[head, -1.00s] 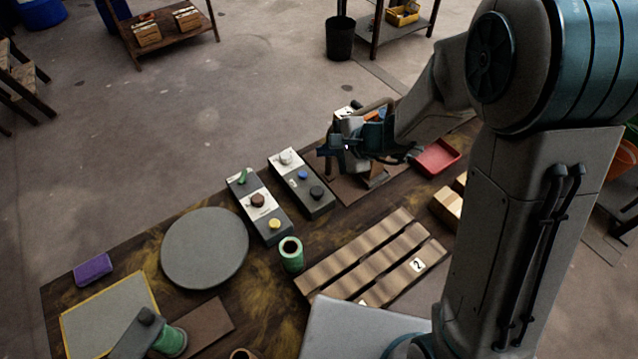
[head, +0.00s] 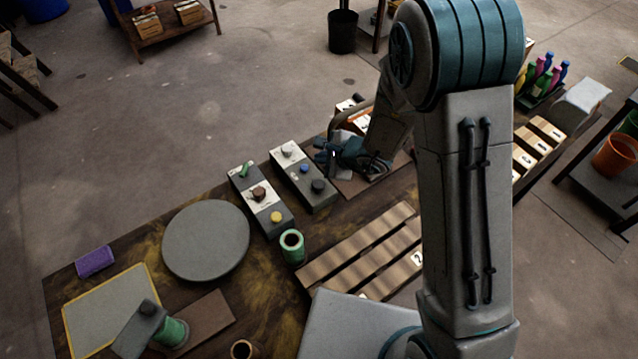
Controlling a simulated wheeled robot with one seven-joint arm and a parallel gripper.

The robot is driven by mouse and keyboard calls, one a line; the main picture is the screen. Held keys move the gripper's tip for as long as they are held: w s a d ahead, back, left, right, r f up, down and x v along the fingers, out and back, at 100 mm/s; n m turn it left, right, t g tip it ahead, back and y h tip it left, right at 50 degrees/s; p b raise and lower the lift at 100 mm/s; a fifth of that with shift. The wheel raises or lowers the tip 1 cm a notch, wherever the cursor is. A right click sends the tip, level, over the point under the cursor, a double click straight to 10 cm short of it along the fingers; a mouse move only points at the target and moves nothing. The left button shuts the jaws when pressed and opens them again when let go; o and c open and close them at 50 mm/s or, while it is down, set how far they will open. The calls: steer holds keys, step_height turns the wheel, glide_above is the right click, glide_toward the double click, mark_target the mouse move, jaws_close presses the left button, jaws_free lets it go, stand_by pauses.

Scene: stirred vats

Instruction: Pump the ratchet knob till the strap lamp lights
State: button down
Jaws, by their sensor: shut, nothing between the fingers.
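My gripper (head: 330,155) is shut and empty over the far part of the bench. It is beside a device on a brown base with a curved grey-brown part (head: 350,112) and an orange-red patch (head: 362,122), which my gripper and arm partly hide. I cannot tell for sure which part is the ratchet knob or the strap lamp. Left of my gripper, a control box (head: 318,198) carries a white knob (head: 287,150), a blue knob (head: 303,168) and a black knob (head: 318,186). A second box (head: 266,228) carries a green lever, a brown knob and a yellow button. No lit lamp stands out.
A round grey plate (head: 205,243), a green cup (head: 292,246) and a slatted wooden rack (head: 350,262) are on the bench. A purple block (head: 95,261) lies at the left. Bottles (head: 540,76) stand at the far right. My arm covers the bench's right part.

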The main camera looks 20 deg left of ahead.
steer(key=b, duration=0.4)
glide_above(322, 186)
step_height(322, 186, down, 7)
steer(key=shift+w, duration=0.15)
steer(key=shift+f+b, duration=0.6)
steer(key=shift+b, duration=0.35)
steer(key=shift+f, duration=0.1)
stand_by(0.9)
steer(key=shift+f+b, duration=0.3)
steer(key=shift+b, duration=0.55)
